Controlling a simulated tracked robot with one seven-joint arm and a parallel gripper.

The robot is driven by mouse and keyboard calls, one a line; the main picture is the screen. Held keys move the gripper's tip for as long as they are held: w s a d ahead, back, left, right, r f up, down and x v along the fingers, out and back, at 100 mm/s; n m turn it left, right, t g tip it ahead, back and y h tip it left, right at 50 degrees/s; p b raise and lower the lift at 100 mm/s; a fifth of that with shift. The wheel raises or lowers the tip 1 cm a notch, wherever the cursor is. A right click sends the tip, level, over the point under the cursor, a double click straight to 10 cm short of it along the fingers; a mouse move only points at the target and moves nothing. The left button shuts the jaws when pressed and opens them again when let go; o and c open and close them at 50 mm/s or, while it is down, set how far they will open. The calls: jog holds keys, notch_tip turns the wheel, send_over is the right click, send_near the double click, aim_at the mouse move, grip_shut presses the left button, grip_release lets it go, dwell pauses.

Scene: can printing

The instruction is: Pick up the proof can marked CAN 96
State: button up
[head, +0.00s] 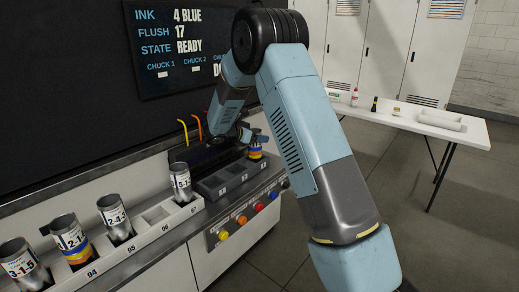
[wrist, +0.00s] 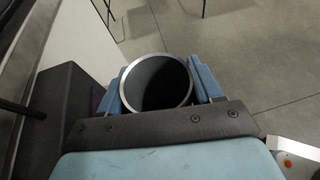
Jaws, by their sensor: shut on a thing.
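My gripper (head: 250,137) is at the far end of the machine's front ledge, partly hidden by my arm. In the wrist view the can's round open mouth (wrist: 157,82) sits between the two blue fingers of my gripper (wrist: 158,88). The can looks upright; I cannot tell whether its base touches the holder below. The number on it is too small to read. In the pale rack (head: 143,238), the slot above the number 96 (head: 155,215) is empty.
Cans stand in the rack: 3-1-5 (head: 24,264), one banded yellow and blue (head: 72,240), 2-4-2 (head: 115,216) and 5-1 (head: 180,182). A dark holder with empty pockets (head: 212,184) lies beyond. Coloured buttons (head: 241,220) line the front. A white table (head: 432,128) stands right.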

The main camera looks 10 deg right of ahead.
jog(key=shift+c, duration=1.4)
